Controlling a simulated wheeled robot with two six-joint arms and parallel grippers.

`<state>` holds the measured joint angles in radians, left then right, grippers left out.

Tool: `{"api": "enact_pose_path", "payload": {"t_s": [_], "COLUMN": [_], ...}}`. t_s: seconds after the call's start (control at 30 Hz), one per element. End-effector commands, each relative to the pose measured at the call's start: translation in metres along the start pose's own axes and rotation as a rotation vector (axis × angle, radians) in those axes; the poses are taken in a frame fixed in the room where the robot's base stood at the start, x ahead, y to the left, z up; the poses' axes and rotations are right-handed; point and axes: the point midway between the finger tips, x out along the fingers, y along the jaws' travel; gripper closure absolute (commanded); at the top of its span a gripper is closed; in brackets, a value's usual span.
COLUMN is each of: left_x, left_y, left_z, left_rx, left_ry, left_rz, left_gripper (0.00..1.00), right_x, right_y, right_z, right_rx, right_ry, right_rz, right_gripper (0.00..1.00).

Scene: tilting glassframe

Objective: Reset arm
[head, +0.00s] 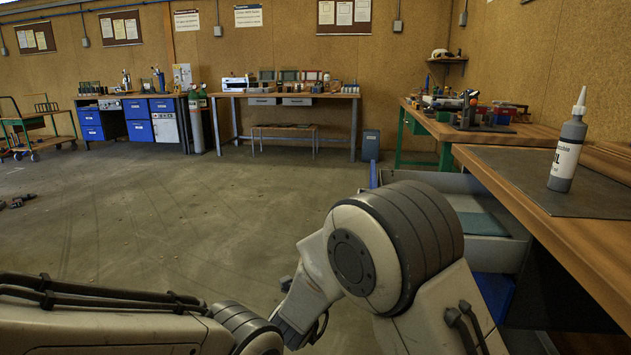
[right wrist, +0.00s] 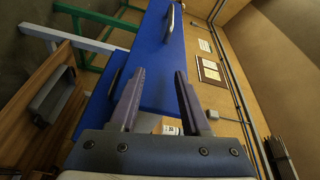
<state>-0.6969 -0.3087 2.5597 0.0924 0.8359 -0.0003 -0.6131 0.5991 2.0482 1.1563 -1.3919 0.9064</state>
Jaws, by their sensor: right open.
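My right gripper (right wrist: 159,75) shows in the right wrist view, with its two dark fingers spread apart and nothing between them. A blue panel (right wrist: 158,65) with handles lies behind the fingers in that view; I cannot tell the distance to it. In the head view, my right arm is bent in front of the camera, close to the bench on the right. My left arm crosses the lower left of the head view. I do not make out its gripper there.
A wooden bench (head: 578,240) runs along the right, with a grey bottle (head: 567,155) standing upright on its dark mat (head: 595,200). An open drawer (head: 487,223) juts out below it, close to my right arm. The floor (head: 170,215) at left centre is mostly clear.

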Motion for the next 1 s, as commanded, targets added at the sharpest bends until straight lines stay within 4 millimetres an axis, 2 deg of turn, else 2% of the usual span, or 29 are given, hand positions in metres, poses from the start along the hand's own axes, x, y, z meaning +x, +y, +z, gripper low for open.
{"api": "enact_pose_path", "payload": {"t_s": [0.37, 0.63, 0.77, 1.0], "left_x": [0.000, 0.000, 0.000, 0.000], "left_y": [0.000, 0.000, 0.000, 0.000], "left_z": [0.000, 0.000, 0.000, 0.000], "left_rx": [0.000, 0.000, 0.000, 0.000], "left_ry": [0.001, 0.000, 0.001, 0.001], "left_rz": [0.000, 0.000, 0.000, 0.000], "left_gripper": [0.07, 0.07, 0.07, 0.07], "right_x": [0.015, 0.013, -0.007, -0.068], "right_y": [0.011, 0.038, 0.066, 0.120], "right_z": [0.004, -0.001, -0.018, -0.076], "right_rx": [-0.147, -0.409, -0.637, -1.036], "right_ry": [-0.179, -0.456, -0.675, -1.050], "right_rz": [0.091, 0.202, 0.276, 0.397], "right_gripper": [0.53, 0.53, 0.53, 0.53]}}
